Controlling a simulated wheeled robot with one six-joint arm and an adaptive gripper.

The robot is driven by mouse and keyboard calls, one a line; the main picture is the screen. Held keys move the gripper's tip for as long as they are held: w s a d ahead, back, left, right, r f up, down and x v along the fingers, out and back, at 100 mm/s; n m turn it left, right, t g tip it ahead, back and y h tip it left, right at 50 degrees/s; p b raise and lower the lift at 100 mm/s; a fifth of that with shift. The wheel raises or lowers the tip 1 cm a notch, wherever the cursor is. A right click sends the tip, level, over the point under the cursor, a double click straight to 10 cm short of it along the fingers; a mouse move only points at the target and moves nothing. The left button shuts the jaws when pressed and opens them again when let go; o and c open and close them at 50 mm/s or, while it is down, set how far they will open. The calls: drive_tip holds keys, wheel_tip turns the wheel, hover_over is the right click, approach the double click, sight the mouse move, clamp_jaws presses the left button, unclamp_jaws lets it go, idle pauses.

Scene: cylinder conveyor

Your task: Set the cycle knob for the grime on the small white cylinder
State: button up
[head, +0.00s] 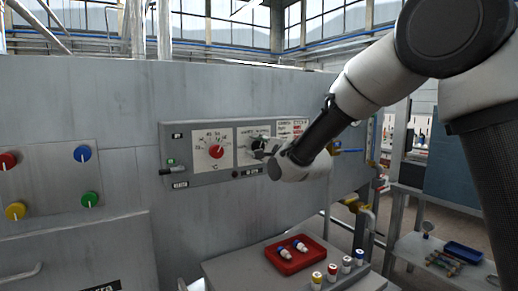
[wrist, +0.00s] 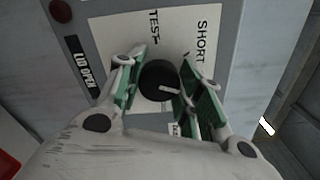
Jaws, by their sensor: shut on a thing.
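The black cycle knob (wrist: 157,82) sits on a pale dial plate between my gripper's (wrist: 160,88) two green-padded fingers, which are shut on it. Its white pointer line points right and slightly down in the wrist view. The words TEST and SHORT are printed on the plate; other labels are hidden by my gripper. In the head view my gripper (head: 266,151) is at the control panel, partly covering the knob (head: 258,144).
A red temperature knob (head: 216,151) is left of the cycle dial, with a black lever (head: 171,171) further left. Several white pots with coloured tops, one yellow-topped (head: 317,281), stand right of the tray. A LID OPEN label (wrist: 78,62) is beside the dial plate.

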drive_tip(key=shift+m, duration=0.6)
drive_tip(key=shift+f, duration=0.1)
drive_tip(key=o, duration=1)
drive_tip(key=shift+o, duration=0.2)
drive_tip(key=v, duration=1.2)
